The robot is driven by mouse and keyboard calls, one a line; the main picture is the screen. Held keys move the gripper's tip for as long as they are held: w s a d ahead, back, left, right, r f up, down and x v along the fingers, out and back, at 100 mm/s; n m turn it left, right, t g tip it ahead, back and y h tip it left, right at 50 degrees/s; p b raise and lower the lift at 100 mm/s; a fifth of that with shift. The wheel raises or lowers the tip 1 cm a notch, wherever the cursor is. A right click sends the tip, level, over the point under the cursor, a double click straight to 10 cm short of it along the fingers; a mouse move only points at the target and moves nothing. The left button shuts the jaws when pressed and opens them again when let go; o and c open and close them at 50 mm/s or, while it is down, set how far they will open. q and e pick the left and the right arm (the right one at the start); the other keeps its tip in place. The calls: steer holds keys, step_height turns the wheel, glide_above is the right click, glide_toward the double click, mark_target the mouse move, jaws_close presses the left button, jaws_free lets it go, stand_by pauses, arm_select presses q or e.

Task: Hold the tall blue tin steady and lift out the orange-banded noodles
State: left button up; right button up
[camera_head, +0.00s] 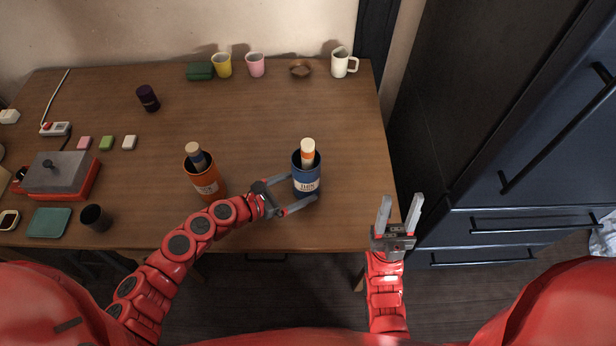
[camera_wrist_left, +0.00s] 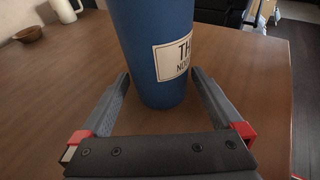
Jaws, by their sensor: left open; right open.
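The tall blue tin (camera_head: 306,184) stands upright near the table's front right, with a pale label. The orange-banded noodles (camera_head: 308,151) stick up out of its mouth; their lower part is hidden inside. My left gripper (camera_head: 303,188) is open, with its fingers on either side of the tin near its base. In the left wrist view the tin (camera_wrist_left: 158,45) stands between the open fingers (camera_wrist_left: 162,85); I cannot tell whether either finger touches it. My right gripper (camera_head: 401,205) is open and empty, right of the tin, by the table's right edge.
An orange tin (camera_head: 207,184) holding a blue-banded bundle (camera_head: 196,156) stands left, close to my left arm. A dark cup (camera_head: 96,217) and a red-and-grey appliance (camera_head: 62,174) are farther left. Cups, a bowl (camera_head: 300,68) and a mug (camera_head: 343,62) line the back. The table's middle is clear.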

arm_select(q)
steer(key=shift+b+x, duration=0.4)
steer(key=shift+x, duration=0.5)
steer(key=c, duration=0.7)
